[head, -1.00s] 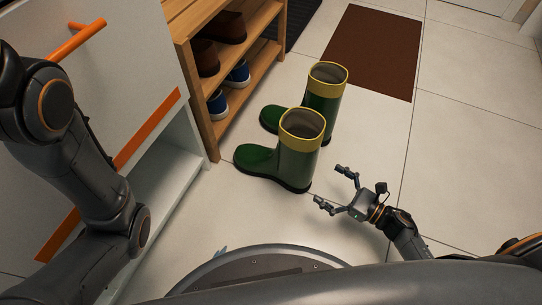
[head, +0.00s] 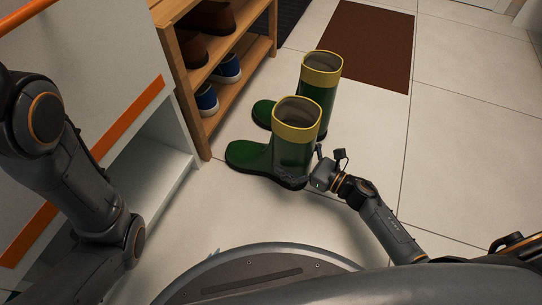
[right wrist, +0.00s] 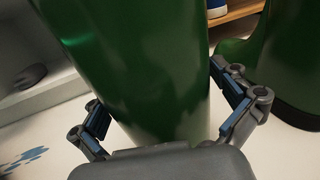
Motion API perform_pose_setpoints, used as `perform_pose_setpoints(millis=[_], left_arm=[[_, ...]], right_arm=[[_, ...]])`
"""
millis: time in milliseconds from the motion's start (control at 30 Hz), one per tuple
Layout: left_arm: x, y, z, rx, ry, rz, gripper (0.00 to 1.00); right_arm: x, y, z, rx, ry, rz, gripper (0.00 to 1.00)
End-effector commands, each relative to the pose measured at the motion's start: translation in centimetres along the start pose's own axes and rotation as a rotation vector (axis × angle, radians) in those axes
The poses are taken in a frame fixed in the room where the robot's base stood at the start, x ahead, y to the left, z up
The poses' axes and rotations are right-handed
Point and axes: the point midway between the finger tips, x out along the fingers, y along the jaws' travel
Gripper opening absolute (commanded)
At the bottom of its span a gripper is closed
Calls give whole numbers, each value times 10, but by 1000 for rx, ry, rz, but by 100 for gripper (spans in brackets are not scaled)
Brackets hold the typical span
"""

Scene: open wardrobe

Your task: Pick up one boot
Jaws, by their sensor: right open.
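Two green boots with yellow top bands stand upright on the tiled floor. The near boot (head: 292,142) is in front, its toe pointing left; the far boot (head: 318,88) is just behind it. My right gripper (head: 304,164) is low at the near boot's right side. In the right wrist view the near boot's green shaft (right wrist: 140,70) fills the middle, between the open fingers of my right gripper (right wrist: 168,112). I cannot tell whether the fingers touch it. The far boot (right wrist: 285,60) shows at the right. My left gripper is out of view; only my left arm shows.
A wooden shoe rack (head: 213,70) with brown shoes and blue shoes (head: 226,68) stands behind and left of the boots. A white cabinet (head: 90,90) with orange trim is at the left. A brown mat (head: 372,45) lies at the back. Floor at the right is clear.

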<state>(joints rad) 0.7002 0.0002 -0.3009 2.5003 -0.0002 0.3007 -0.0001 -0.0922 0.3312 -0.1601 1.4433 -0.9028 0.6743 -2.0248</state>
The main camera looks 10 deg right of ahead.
Motion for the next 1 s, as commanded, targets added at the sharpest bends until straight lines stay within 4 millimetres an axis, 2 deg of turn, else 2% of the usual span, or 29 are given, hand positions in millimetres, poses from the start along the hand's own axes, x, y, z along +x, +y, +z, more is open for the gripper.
perform_pose_setpoints(millis=[100, 133, 500, 833, 1000], left_arm=[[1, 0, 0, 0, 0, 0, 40], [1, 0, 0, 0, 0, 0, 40], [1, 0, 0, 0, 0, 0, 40], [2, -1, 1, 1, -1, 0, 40], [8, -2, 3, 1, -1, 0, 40]], right_arm=[[0, 0, 0, 1, 0, 0, 100], [0, 0, 0, 1, 0, 0, 96], [0, 0, 0, 1, 1, 0, 22], [0, -1, 4, 0, -3, 0, 22], [1, -6, 14, -1, -3, 1, 22]])
